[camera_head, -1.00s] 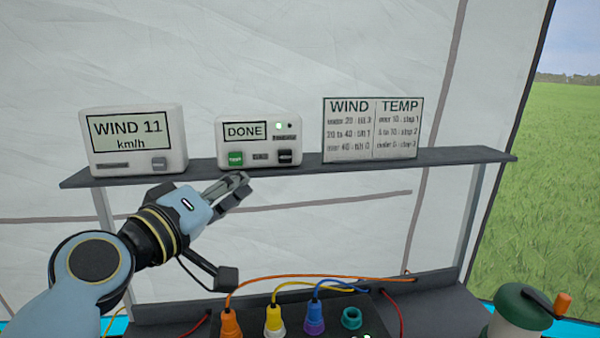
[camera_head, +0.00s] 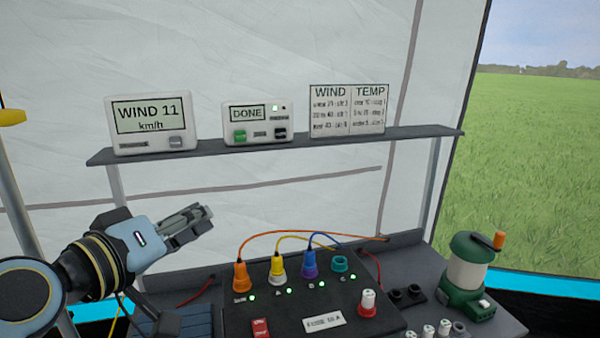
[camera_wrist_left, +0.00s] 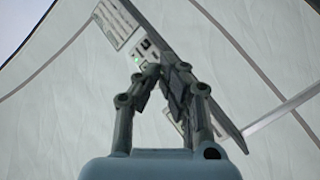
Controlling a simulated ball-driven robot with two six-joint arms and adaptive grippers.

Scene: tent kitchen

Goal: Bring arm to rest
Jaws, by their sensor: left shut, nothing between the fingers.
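My left gripper (camera_head: 190,222) is shut and empty. It hangs in the air below the shelf, at the left of the head view, above the counter. In the left wrist view its fingers (camera_wrist_left: 165,85) stand in front of the shelf, with the shelf and its devices slanting behind them. A white device (camera_head: 258,122) reading DONE stands on the shelf, up and to the right of the gripper and apart from it. My right gripper is not in view.
The shelf (camera_head: 420,133) also holds a WIND 11 km/h display (camera_head: 150,124) and a WIND/TEMP chart (camera_head: 348,112). Below is a black panel (camera_head: 350,290) with coloured plugs and cables. A green lantern (camera_head: 468,275) stands at the right. Air around the gripper is free.

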